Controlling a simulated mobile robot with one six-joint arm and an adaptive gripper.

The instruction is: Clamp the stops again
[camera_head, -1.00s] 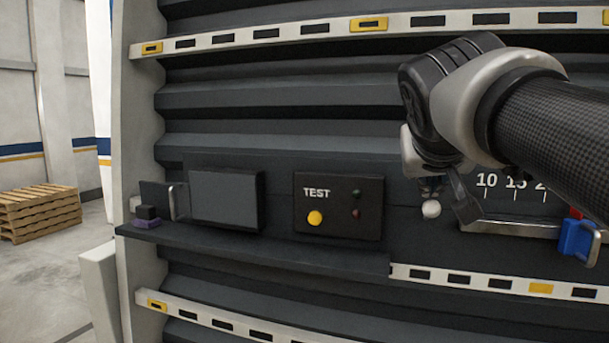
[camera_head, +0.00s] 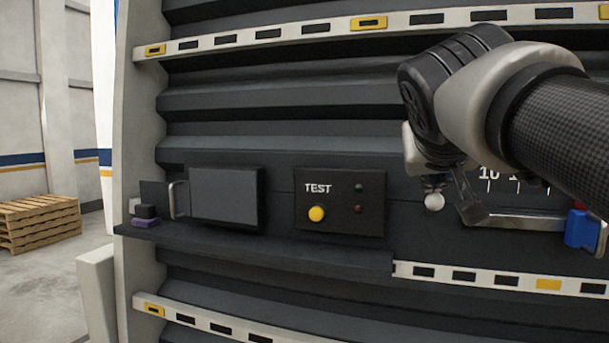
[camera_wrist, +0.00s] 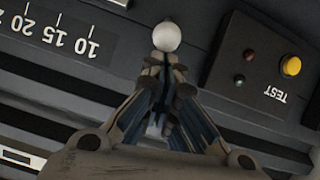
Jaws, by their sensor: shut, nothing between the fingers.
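A white ball knob (camera_head: 434,202) shows just below my gripper (camera_head: 434,184) in the head view. In the wrist view the white knob (camera_wrist: 166,37) is right at the fingertips of my gripper (camera_wrist: 165,61); I cannot tell whether they touch. The fingers are together, with nothing between them. A blue stop (camera_head: 580,229) with a red part on top sits at the right end of a grey rail (camera_head: 525,222). A dark angled piece (camera_head: 471,208) stands at the rail's left end. My wrist and forearm hide much of the area above the rail.
A number scale (camera_head: 489,174), partly hidden, lies above the rail; it also shows in the wrist view (camera_wrist: 60,32). A TEST box (camera_head: 340,203) with a yellow button is left of the knob. A ledge (camera_head: 250,248) runs below a grey box (camera_head: 224,196).

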